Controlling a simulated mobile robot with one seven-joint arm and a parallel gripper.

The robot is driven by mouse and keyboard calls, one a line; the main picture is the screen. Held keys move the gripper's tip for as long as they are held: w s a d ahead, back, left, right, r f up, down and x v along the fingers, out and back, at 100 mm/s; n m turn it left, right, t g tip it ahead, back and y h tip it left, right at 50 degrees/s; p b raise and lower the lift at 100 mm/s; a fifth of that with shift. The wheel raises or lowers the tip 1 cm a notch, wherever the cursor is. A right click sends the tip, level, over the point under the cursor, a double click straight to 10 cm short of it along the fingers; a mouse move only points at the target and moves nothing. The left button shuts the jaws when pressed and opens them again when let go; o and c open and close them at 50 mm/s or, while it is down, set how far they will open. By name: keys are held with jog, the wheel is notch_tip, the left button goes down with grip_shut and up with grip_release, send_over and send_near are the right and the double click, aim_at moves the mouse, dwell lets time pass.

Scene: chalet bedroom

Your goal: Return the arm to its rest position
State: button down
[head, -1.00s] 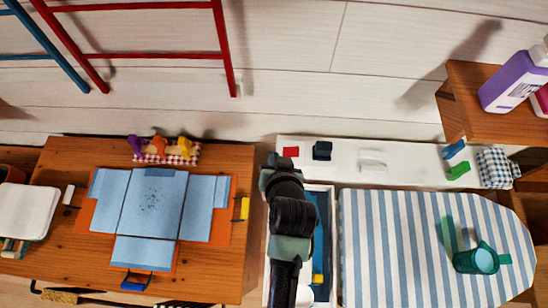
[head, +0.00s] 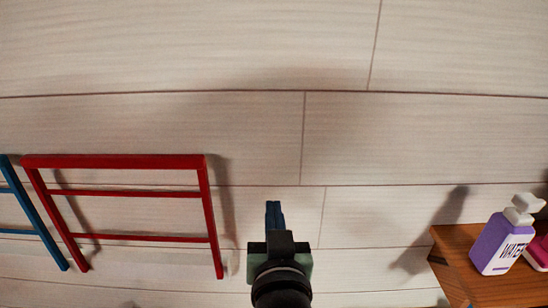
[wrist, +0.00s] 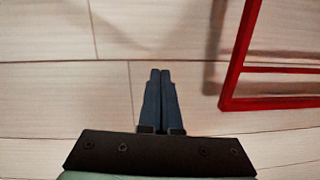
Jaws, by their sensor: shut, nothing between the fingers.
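My gripper (head: 274,212) is in the lower middle of the head view, raised in front of the pale plank wall (head: 400,140). Its dark fingers lie together with nothing between them. In the wrist view my gripper (wrist: 160,75) also shows its two fingers side by side and shut, with the plank wall behind. My arm runs down out of the bottom of the head view.
A red rack (head: 125,162) is on the wall to the left of my gripper, with a blue rack (head: 35,215) beyond it. A wooden shelf (head: 465,255) at the lower right holds a purple bottle (head: 497,245) and a pink item. The wall area above is bare.

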jog(key=s+r+t+b, duration=0.1)
jog(key=s+r+t, duration=0.15)
jog(key=r, duration=0.65)
jog(key=s+r+t, duration=0.1)
jog(key=r+t, duration=0.2)
jog(key=r, duration=0.6)
jog(key=s+r+t, duration=0.2)
jog(key=s+r, duration=0.3)
jog(key=r, duration=0.2)
jog(key=s+r+t+h, duration=0.1)
jog(key=s+r+t, duration=0.2)
jog(key=s+r, duration=0.2)
notch_tip(320, 180, up, 3)
jog(key=shift+r+b, duration=0.1)
jog(key=shift+b, duration=0.35)
